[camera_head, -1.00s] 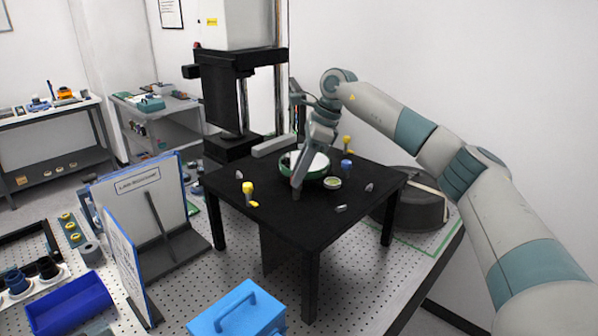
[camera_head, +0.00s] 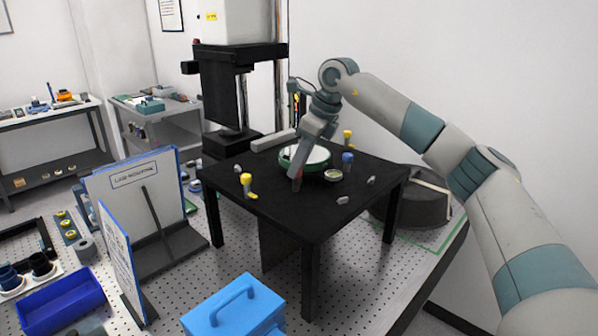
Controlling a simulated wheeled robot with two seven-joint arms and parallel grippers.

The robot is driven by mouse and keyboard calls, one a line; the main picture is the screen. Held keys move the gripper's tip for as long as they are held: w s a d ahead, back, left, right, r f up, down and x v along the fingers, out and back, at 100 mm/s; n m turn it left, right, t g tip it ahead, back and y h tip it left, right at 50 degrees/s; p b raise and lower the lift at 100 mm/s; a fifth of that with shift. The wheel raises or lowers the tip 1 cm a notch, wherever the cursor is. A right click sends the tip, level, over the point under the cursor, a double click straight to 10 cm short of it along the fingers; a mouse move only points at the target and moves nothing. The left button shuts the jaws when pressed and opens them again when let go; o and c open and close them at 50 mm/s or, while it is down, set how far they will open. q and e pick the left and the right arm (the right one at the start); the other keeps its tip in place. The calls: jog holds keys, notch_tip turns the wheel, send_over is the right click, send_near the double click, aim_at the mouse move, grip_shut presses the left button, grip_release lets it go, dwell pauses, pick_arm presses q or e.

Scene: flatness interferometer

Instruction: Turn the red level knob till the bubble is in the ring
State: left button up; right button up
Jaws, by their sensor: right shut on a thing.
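My right gripper (camera_head: 298,180) points down at the front left of the green-rimmed round plate (camera_head: 318,158) on the black stand. It is shut on a small reddish thing at its fingertips, most likely the red level knob, which the fingers almost wholly cover. A small round bubble level (camera_head: 333,175) with a pale face sits just right of the gripper. The bubble and ring are too small to make out. My left gripper is not in view.
The black stand (camera_head: 310,222) also carries two yellow knobs (camera_head: 246,181) (camera_head: 347,137), a blue knob (camera_head: 347,161) and small grey clips. A black column (camera_head: 232,95) stands behind. A blue case (camera_head: 235,312) and a sign board (camera_head: 135,200) are in front and left.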

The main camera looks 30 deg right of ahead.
jog(key=shift+a+m+h+b, duration=0.1)
jog(key=shift+m+h+b, duration=0.3)
jog(key=shift+m+b, duration=0.65)
jog(key=shift+m+t, duration=0.25)
jog(key=shift+t, duration=0.05)
jog(key=o, duration=1)
jog(key=shift+r, duration=0.15)
jog(key=shift+s+r, duration=0.15)
jog(key=shift+r, duration=0.15)
jog(key=shift+b+v, duration=2.1)
jog(key=shift+v, duration=6.15)
